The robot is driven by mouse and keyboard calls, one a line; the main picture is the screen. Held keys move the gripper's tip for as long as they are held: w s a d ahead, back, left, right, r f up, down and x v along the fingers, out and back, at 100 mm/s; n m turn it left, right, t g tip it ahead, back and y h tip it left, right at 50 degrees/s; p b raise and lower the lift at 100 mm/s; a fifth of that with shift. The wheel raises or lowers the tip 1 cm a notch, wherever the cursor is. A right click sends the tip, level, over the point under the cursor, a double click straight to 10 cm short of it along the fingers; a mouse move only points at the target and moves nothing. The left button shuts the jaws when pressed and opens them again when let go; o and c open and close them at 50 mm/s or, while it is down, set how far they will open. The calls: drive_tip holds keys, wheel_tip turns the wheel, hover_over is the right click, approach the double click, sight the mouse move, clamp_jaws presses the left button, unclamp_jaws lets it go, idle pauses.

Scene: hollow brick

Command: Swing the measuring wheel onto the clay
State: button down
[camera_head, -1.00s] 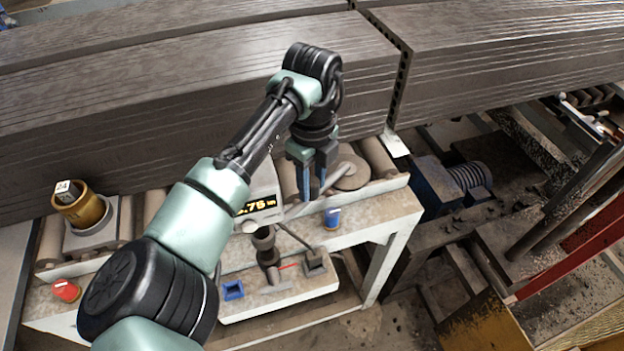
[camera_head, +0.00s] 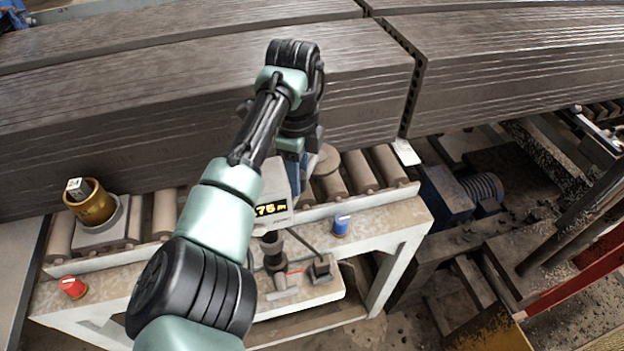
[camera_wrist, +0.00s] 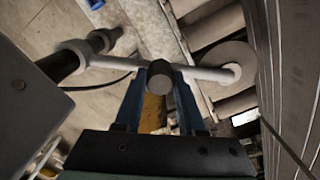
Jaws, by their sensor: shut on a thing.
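My gripper (camera_wrist: 158,90) is shut on the dark round knob (camera_wrist: 160,77) of a pale swing arm (camera_wrist: 206,74). In the head view my gripper (camera_head: 298,172) is partly hidden by my arm. The measuring wheel (camera_wrist: 228,66), a flat grey-brown disc, sits at the arm's far end, right of my fingers; it also shows in the head view (camera_head: 326,161). The clay (camera_wrist: 292,60) is a long grey ribbed column behind the bench, also in the head view (camera_head: 180,125). The wheel's edge is close to the clay's side; I cannot tell whether they touch.
Rollers (camera_head: 355,172) line the bench (camera_head: 385,222) below the clay. A display box (camera_head: 271,208) stands near my gripper. A blue button (camera_head: 342,225), a red button (camera_head: 73,287) and a brass cup (camera_head: 95,206) are on the bench. A gap splits the clay column at right.

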drive_tip(key=shift+w+a+r+n, duration=0.1)
drive_tip(key=shift+w+a+n, duration=0.15)
drive_tip(key=shift+a+n, duration=1)
drive_tip(key=shift+w+a+r+n, duration=0.1)
drive_tip(key=shift+w+a+n, duration=0.1)
drive_tip(key=shift+a+n, duration=1)
drive_tip(key=c, duration=0.5)
unclamp_jaws()
drive_tip(key=shift+a+f, duration=0.1)
wheel_tip(320, 180, up, 13)
drive_tip(key=b, duration=0.1)
drive_tip(key=shift+b, duration=0.35)
